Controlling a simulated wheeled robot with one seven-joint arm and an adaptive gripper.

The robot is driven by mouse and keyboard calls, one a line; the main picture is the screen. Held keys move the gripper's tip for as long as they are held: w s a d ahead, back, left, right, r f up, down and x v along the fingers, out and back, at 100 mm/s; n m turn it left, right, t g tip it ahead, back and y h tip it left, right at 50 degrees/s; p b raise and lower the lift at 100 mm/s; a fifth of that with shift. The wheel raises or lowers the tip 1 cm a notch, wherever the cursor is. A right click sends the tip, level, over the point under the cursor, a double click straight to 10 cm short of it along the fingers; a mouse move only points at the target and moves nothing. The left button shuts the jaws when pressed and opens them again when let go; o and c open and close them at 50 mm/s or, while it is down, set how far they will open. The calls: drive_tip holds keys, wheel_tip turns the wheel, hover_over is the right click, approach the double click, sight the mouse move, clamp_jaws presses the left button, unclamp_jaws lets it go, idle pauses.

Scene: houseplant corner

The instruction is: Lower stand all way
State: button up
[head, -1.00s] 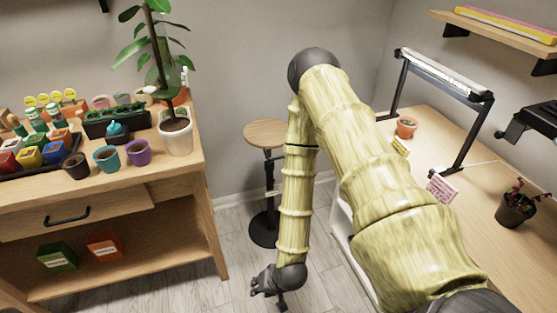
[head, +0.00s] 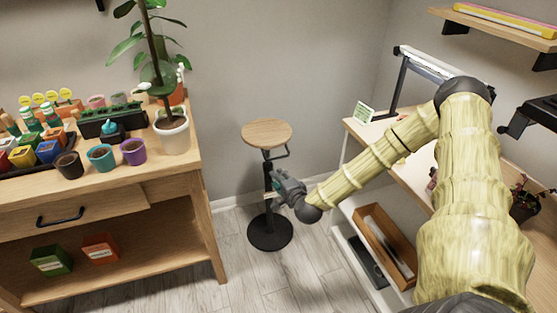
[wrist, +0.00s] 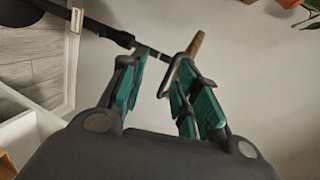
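The stand has a round wooden top (head: 267,133), a black post (head: 267,170) and a round black base (head: 270,232) on the floor. A thin bent black lever (head: 284,153) sticks out just under the top. My gripper (head: 275,184) is at the post, below the lever, coming from the right. In the wrist view, the teal fingers of my gripper (wrist: 163,75) are spread apart. The post (wrist: 115,38) runs sideways past their tips, and the bent lever (wrist: 172,80) shows in the gap between them. I cannot tell whether any finger touches it.
A wooden bench (head: 170,180) with pots and a tall plant (head: 157,75) stands left of the stand. A desk (head: 370,130) with a lamp frame and a shelf below holding a wooden tray (head: 385,240) stands right. Bare floor (head: 235,265) lies in front.

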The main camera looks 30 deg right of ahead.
drive_tip(key=m+h, duration=0.1)
approach(278, 158)
drive_tip(key=shift+t, duration=0.3)
drive_tip(key=x, duration=1)
drive_tip(key=shift+w+d+f, duration=0.2)
drive_tip(key=shift+d+f, duration=0.1)
drive_tip(key=shift+f, duration=0.15)
drive_tip(key=shift+c, duration=0.2)
clamp_jaws()
